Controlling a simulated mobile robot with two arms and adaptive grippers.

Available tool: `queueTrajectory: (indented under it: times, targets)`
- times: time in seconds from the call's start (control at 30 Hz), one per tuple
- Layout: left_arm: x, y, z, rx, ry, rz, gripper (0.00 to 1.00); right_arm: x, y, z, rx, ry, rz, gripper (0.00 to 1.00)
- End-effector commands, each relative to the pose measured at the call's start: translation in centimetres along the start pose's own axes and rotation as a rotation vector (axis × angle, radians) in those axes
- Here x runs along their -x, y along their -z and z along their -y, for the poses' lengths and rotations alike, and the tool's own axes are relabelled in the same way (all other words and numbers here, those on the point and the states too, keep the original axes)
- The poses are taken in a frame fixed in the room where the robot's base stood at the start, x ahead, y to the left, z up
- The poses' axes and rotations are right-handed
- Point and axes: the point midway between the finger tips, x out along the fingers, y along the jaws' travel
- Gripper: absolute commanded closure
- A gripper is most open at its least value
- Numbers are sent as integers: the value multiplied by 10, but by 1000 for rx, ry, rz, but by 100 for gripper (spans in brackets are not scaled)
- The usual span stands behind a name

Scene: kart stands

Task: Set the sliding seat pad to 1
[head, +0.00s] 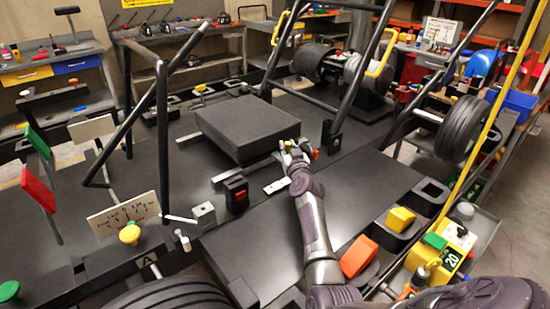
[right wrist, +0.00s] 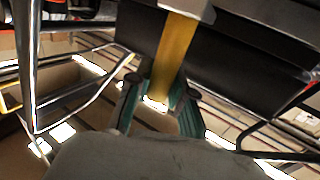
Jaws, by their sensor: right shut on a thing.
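The seat pad (head: 248,122) is a thick dark square block on the black kart deck, in the middle of the head view. Pale metal strips show at its near edge. My right gripper (head: 289,150) is at the pad's near right corner. It is shut on a yellow handle (head: 288,144), which also shows as a yellow bar (right wrist: 174,55) between the green fingers (right wrist: 158,103) in the right wrist view. How the handle joins the pad is hidden. I cannot read any position number by the pad. My left gripper is not in view.
A black box with a red switch (head: 237,193) stands left of my right arm. Dark frame tubes (head: 352,72) rise behind right. A white dial plate with a yellow knob (head: 130,233) is at lower left. An orange block (head: 358,257) and yellow block (head: 400,219) lie right.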

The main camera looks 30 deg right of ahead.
Motion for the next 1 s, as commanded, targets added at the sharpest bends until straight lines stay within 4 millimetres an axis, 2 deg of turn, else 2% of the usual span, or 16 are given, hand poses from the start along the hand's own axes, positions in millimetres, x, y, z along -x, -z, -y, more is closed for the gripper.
queueTrajectory:
  times: [0.03,0.13,0.47,0.5,0.63,1.0]
  targets:
    - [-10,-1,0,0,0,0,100,-6,0,-13,8,-7,-10,100]
    - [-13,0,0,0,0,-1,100,-10,1,-22,6,-7,-8,100]
    - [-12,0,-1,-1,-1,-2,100,-11,4,-26,2,-8,-7,100]
    - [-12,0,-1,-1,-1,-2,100,-11,5,-26,2,-9,-8,74]
    - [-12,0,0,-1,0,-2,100,-11,4,-25,2,-8,-7,52]
    - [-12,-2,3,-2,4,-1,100,-11,7,-22,0,-3,-5,52]
